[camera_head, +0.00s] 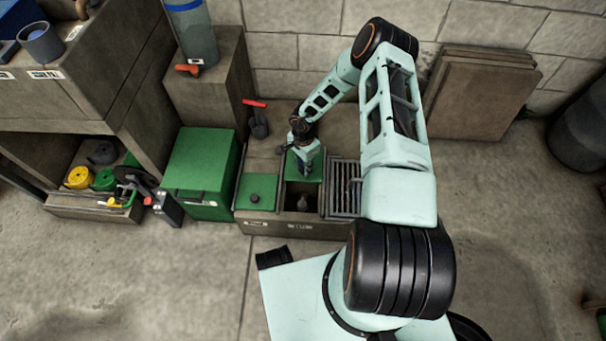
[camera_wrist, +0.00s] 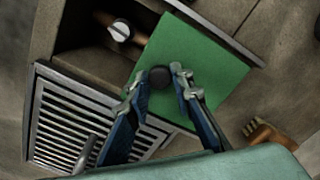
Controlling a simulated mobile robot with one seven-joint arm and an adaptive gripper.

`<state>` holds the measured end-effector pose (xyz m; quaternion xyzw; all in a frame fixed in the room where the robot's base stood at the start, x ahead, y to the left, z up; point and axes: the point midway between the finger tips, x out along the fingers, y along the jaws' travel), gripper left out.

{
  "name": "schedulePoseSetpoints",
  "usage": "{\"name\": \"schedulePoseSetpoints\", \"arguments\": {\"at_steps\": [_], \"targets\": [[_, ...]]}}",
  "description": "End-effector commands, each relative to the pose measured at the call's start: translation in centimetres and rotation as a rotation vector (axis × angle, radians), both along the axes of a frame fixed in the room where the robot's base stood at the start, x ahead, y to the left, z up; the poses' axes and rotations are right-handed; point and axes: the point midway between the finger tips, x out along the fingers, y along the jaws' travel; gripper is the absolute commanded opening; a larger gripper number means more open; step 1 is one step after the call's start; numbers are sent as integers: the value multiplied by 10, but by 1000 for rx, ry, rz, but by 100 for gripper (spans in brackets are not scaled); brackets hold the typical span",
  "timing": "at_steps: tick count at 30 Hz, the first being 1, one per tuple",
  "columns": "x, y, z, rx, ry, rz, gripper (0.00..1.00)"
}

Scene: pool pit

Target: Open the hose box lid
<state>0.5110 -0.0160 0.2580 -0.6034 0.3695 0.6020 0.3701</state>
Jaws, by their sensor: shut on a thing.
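A green box (camera_head: 198,170) stands on the floor left of the pit unit; it looks like the hose box. In the wrist view, my gripper (camera_wrist: 158,88) is shut on the black knob (camera_wrist: 160,76) of a green cover panel (camera_wrist: 205,65). This panel also shows under the gripper in the head view (camera_head: 309,171). The green box is not clearly seen in the wrist view.
An open compartment with a valve (camera_head: 302,202) lies in front of the held panel. A slatted grate (camera_head: 345,186) is to its right, another knobbed green panel (camera_head: 258,193) to its left. A red-handled valve (camera_head: 257,118) stands behind. A hose reel (camera_head: 137,187) stands left of the box.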

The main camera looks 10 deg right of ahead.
Motion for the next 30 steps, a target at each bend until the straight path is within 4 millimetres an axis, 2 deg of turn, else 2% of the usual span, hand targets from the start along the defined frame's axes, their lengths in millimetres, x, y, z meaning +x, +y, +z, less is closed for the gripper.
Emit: {"name": "schedulePoseSetpoints", "arguments": {"at_steps": [12,13,17,26,30], "targets": [[4,-1,0,1,3,1,0],[4,-1,0,1,3,1,24],[4,-1,0,1,3,1,38],[4,-1,1,0,1,1,39],[5,-2,12,2,1,0,39]]}}
